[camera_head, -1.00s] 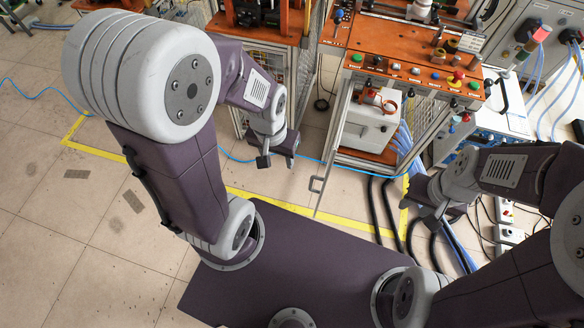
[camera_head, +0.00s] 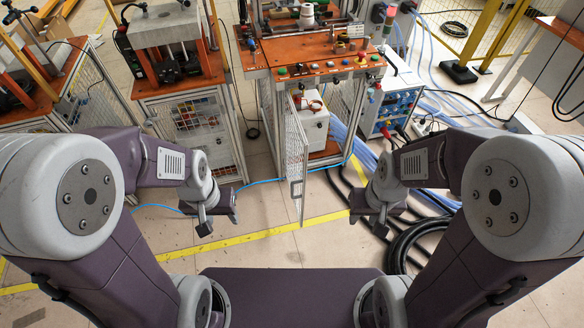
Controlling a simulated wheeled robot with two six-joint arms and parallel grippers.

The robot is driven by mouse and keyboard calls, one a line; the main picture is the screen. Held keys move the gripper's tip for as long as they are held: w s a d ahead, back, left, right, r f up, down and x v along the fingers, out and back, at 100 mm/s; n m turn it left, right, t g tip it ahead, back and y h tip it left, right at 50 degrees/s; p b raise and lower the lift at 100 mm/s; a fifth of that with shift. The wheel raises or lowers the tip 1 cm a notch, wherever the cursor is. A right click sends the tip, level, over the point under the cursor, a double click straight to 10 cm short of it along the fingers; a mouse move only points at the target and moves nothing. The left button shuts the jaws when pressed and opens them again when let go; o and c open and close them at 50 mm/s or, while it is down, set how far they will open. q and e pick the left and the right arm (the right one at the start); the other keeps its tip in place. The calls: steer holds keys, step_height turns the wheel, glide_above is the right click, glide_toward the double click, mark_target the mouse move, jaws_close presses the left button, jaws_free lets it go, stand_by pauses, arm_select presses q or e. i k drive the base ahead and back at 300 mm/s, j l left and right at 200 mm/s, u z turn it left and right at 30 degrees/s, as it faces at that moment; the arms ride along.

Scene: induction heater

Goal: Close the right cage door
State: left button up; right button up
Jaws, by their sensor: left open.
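The open cage door (camera_head: 297,165) is a narrow mesh panel in a pale metal frame. It swings out towards me from the orange-topped bench (camera_head: 318,68), seen nearly edge-on, with a small handle (camera_head: 297,189) on its outer edge. The compartment behind it stands open at the front and holds a white box (camera_head: 314,128). My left gripper (camera_head: 220,218) is open and empty, left of the door and apart from it. My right gripper (camera_head: 368,222) looks open and empty, right of the door and apart from it.
A second orange-topped caged unit (camera_head: 185,85) stands to the left. A blue-panelled device (camera_head: 395,105) stands right of the bench. Black hoses (camera_head: 410,240) and blue cables lie on the floor at right. Yellow tape (camera_head: 265,235) crosses the clear floor before the door.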

mark_target(292, 185)
steer(key=i+j+z, duration=0.25)
steer(key=i+j, duration=0.15)
steer(key=i+j+z, duration=0.25)
steer(key=i+j, duration=0.25)
steer(key=i, duration=0.05)
